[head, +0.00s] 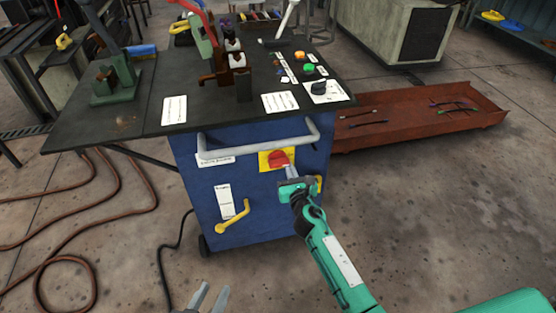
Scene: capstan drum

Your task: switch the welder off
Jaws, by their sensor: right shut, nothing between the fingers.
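The welder is a blue cabinet (255,210) with a dark top (215,112), standing in the middle of the head view. On its front is a red rotary switch (279,158) on a yellow plate (265,163). My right gripper (287,174) is at the front of the cabinet, just below the red switch, shut and empty. I cannot tell whether its fingertips touch the switch, and they partly cover the plate's lower right. My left gripper (214,290) is low at the bottom edge, in front of the cabinet, with its grey fingers apart and empty.
A grey bar handle (255,150) juts out above the switch. A yellow crank (234,216) sits lower left on the front. Green and orange buttons (308,68) are on top. Brown hoses (130,205) lie on the left floor; a rust-red tray (400,135) stands at right.

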